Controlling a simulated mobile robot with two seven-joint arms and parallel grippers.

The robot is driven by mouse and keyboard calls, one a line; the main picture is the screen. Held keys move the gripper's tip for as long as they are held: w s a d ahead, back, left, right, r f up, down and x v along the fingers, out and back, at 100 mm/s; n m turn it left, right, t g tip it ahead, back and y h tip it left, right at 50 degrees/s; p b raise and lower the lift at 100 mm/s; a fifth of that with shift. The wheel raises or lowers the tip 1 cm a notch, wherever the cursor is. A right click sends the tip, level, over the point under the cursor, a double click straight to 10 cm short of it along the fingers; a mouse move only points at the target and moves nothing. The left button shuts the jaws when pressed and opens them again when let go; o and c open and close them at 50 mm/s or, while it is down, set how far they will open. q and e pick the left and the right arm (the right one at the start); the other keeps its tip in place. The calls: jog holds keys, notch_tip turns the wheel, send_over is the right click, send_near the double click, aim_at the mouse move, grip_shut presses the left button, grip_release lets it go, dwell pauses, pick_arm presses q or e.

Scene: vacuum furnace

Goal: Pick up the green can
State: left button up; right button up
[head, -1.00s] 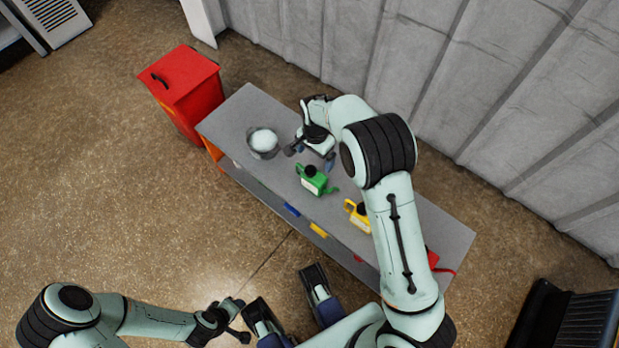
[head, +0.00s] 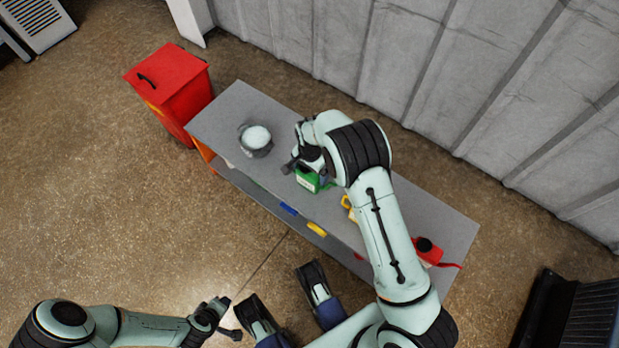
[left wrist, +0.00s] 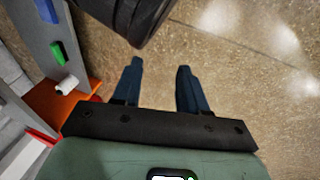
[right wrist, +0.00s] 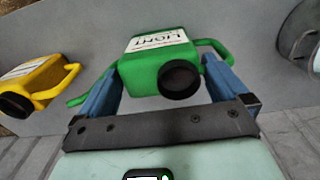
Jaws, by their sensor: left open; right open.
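The green can (head: 307,181) stands on the grey table, partly covered by my right gripper in the head view. In the right wrist view the green can (right wrist: 160,62) shows its black cap and white label. The fingers of my right gripper (right wrist: 160,85) are open, one on either side of the can's near part; I cannot tell whether they touch it. My left gripper (left wrist: 155,85) is open and empty, over the floor away from the table; it also shows in the head view (head: 228,318).
The grey table (head: 232,112) also holds a metal bowl (head: 256,141) with white contents, a yellow can (right wrist: 38,80) and a red can (head: 428,250). A red bin (head: 165,80) stands at its left end. A ribbed wall (head: 420,60) runs behind.

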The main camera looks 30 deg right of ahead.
jog(key=shift+r, duration=0.1)
jog(key=c, duration=1.3)
jog(key=shift+r, duration=0.1)
